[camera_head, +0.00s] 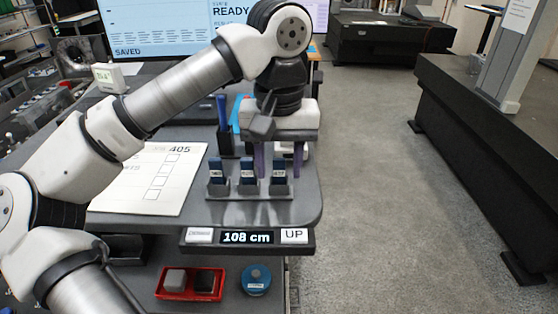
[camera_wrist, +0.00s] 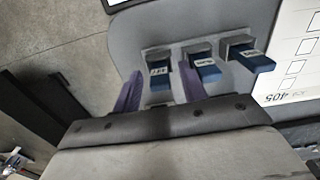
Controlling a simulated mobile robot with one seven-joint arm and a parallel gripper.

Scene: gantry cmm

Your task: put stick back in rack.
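The small grey rack (camera_head: 248,195) stands at the front of the desk. Three blue sticks with white labels, left (camera_head: 216,170), middle (camera_head: 248,172) and right (camera_head: 279,171), stand upright in its slots. My gripper (camera_head: 280,176) points down over the right end of the rack. Its two purple fingers are apart, one on each side of the right stick, with gaps visible. The wrist view also shows the right stick (camera_wrist: 160,76) between the fingers (camera_wrist: 159,78), and the other sticks beside the right-hand finger.
A paper sheet marked 405 (camera_head: 150,180) lies left of the rack. A dark pen cup (camera_head: 226,140) stands behind it. A height panel reading 108 cm (camera_head: 247,238) is on the desk front. A red tray (camera_head: 190,283) and blue round item (camera_head: 256,280) are below.

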